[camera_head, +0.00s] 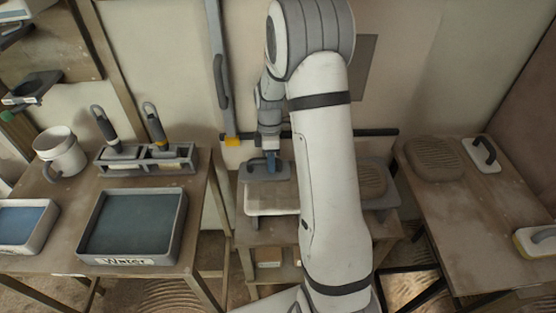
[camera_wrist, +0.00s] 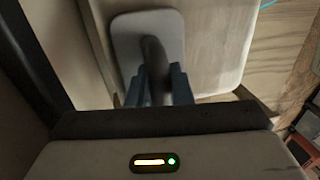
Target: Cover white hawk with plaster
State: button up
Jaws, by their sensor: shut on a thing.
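The white hawk (camera_head: 273,199) lies on the middle table, left of my forearm. It is a pale board with a textured, light beige top, and my arm hides its right side. It fills much of the wrist view (camera_wrist: 218,55). My gripper (camera_head: 271,160) has blue fingers shut on the dark handle of a grey float (camera_head: 256,171). The float's plate, with rounded corners, shows in the wrist view (camera_wrist: 124,38) over the hawk; I cannot tell if they touch. A grey tray with brown plaster (camera_head: 372,179) is right of my arm, partly hidden.
On the left table are a water tray (camera_head: 128,262), a tool rack (camera_head: 180,160) and a white bucket (camera_head: 60,152). The right table holds a tan block (camera_head: 436,160), a white float (camera_head: 481,155) and a yellow-edged float (camera_head: 540,243). A wall stands close behind.

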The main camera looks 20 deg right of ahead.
jog(key=shift+w+a, duration=0.15)
jog(key=shift+a, duration=0.25)
jog(key=shift+r, duration=0.1)
jog(key=shift+r+p, duration=2.35)
jog(key=shift+r, duration=1.15)
jog(key=shift+s+a+f+b, duration=0.3)
jog(key=shift+s+a+f, duration=0.15)
jog(key=shift+s+f, duration=0.8)
jog(key=shift+s+a+f+b, duration=0.4)
jog(key=shift+s+f, duration=0.4)
jog(key=shift+s, duration=0.9)
jog(key=shift+s+a+f+b, duration=0.2)
jog(key=shift+s+a+f, duration=0.3)
jog(key=shift+s+f, duration=0.75)
